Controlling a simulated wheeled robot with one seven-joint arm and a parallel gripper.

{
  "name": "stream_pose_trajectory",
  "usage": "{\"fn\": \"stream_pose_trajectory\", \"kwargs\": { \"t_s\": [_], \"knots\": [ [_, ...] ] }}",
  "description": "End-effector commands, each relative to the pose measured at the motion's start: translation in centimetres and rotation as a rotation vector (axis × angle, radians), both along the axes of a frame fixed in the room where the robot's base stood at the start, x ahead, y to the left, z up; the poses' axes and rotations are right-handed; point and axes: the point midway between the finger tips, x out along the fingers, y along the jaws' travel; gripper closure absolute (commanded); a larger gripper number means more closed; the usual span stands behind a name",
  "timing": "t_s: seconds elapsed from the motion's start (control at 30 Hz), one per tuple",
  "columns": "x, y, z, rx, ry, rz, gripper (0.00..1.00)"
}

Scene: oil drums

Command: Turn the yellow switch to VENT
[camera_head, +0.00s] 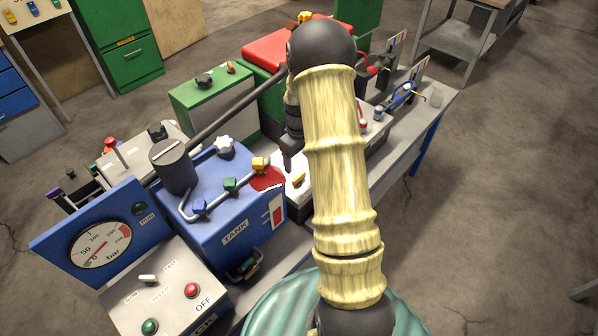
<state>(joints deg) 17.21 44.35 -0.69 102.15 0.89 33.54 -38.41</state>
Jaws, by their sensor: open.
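A small yellow switch (299,180) sits on a white-topped box on the bench, just right of the blue TANK unit (232,205). The arm covers the right part of that box, and no VENT label can be read. My gripper (288,163) is dark and points down, above and slightly left of the switch, partly hidden by my arm. It is open and appears empty. I cannot tell how high it is above the box.
The TANK unit carries a pipe with blue, green and yellow (260,164) valves and a white knob (225,146). A gauge panel (100,244) and a control box (165,296) stand in front. A green box (212,98) and a red-topped unit (266,52) stand behind.

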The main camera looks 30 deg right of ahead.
Motion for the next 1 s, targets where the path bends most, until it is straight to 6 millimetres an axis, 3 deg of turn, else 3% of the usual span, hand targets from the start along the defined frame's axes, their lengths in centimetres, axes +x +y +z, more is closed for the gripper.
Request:
{"fn": "stream_pose_trajectory", "kwargs": {
  "t_s": [0.43, 0.6, 0.87, 1.0],
  "knots": [
    [0.0, 0.0, -6.9, 0.0, 0.001, 0.0, 0.24],
    [0.0, 0.0, -8.0, 0.0, 0.0, 0.0, 0.24],
    [0.0, 0.0, -8.1, -0.001, -0.001, 0.0, 0.24],
    [0.0, 0.0, -8.1, -0.001, -0.001, 0.0, 0.51]
  ]
}}
